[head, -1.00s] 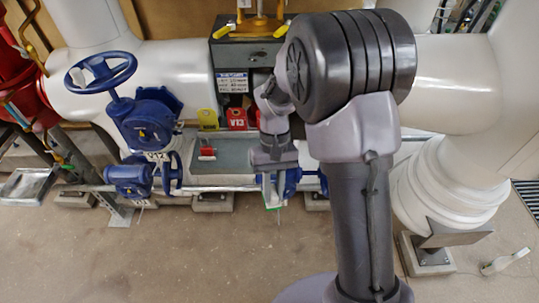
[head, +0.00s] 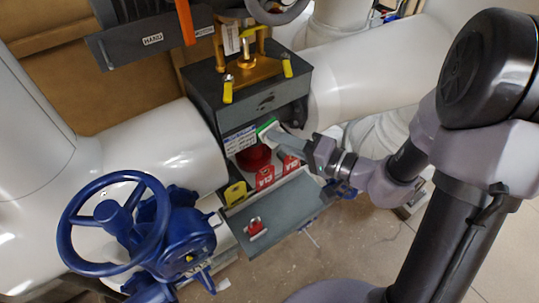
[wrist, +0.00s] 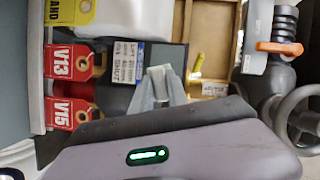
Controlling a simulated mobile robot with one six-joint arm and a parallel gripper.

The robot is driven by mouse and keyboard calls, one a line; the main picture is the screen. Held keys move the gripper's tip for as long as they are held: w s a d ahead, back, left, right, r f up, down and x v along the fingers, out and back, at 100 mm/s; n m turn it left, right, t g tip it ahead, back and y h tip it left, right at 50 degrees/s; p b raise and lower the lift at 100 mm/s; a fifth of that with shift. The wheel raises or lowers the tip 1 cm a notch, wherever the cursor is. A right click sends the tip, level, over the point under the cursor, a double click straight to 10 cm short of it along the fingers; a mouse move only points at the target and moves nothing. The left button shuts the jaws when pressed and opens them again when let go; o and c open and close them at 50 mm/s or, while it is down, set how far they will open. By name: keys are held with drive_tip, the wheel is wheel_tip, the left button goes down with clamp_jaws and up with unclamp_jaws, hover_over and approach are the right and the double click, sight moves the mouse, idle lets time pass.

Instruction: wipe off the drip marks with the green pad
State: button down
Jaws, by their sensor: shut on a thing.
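My gripper (head: 277,134) is shut on the green pad (head: 266,127), a pale block with a green edge. It holds the pad close to the front of the dark grey box (head: 284,88), beside the white label (head: 240,140); whether it touches cannot be told. In the wrist view the fingers (wrist: 160,85) show beside the printed label (wrist: 126,62), and the pad is not clearly seen. A dark smudge (head: 265,102) shows on the box's front face above the pad; whether it is a drip mark cannot be told.
A blue handwheel valve (head: 115,223) stands left. White pipes flank the box.

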sight(275, 129)
drive_tip(key=shift+w+r, duration=0.1)
drive_tip(key=shift+w, duration=0.2)
drive_tip(key=w+a+p, duration=0.2)
drive_tip(key=w, duration=0.1)
drive_tip(key=shift+w+a+p, duration=0.15)
drive_tip(key=shift+w+p, duration=0.15)
drive_tip(key=shift+w+a, duration=0.3)
drive_tip(key=shift+w, duration=0.1)
drive_tip(key=shift+w+a, duration=0.55)
drive_tip(key=shift+w, duration=0.25)
drive_tip(key=shift+w+d+f+b, duration=0.15)
drive_tip(key=shift+w+d+b, duration=0.2)
drive_tip(key=shift+d+b, duration=0.15)
drive_tip(key=shift+w+d+f+b, duration=0.1)
drive_tip(key=shift+w+d+b, duration=0.25)
drive_tip(key=shift+d, duration=0.25)
drive_tip(key=shift+w+d+r+b, duration=0.1)
drive_tip(key=shift+w+d+b, duration=0.65)
drive_tip(key=shift+d, duration=0.25)
drive_tip(key=shift+w+d+b, duration=0.6)
drive_tip(key=shift+d+b, duration=0.15)
drive_tip(key=shift+d, duration=0.2)
drive_tip(key=shift+b, duration=0.3)
